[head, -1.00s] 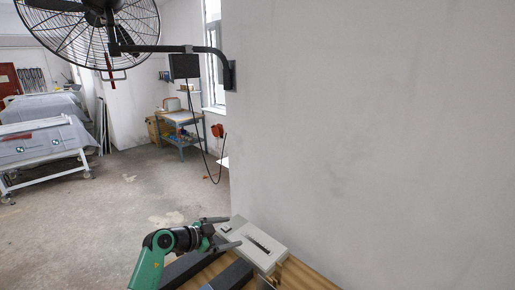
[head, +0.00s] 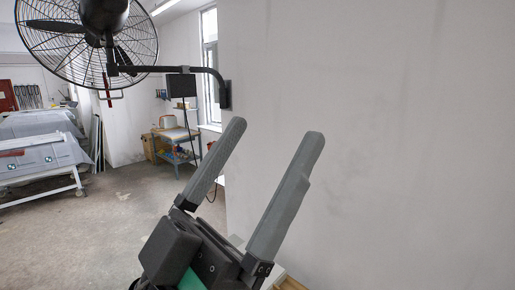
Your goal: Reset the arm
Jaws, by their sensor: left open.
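My left gripper (head: 269,134) is large and close to the camera in the head view. Its two long grey fingers point up and to the right, spread apart, with nothing between them. Its dark body (head: 190,255) and a bit of green arm fill the bottom middle and hide most of the light-coloured device behind. Only a small part of the wooden table (head: 290,283) shows at the bottom edge. My right gripper is not in view.
A blank grey wall (head: 400,130) fills the right side, behind the gripper. A black wall fan (head: 85,35) hangs at the upper left. Covered beds (head: 40,155) and a small workbench (head: 177,146) stand far back on open floor.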

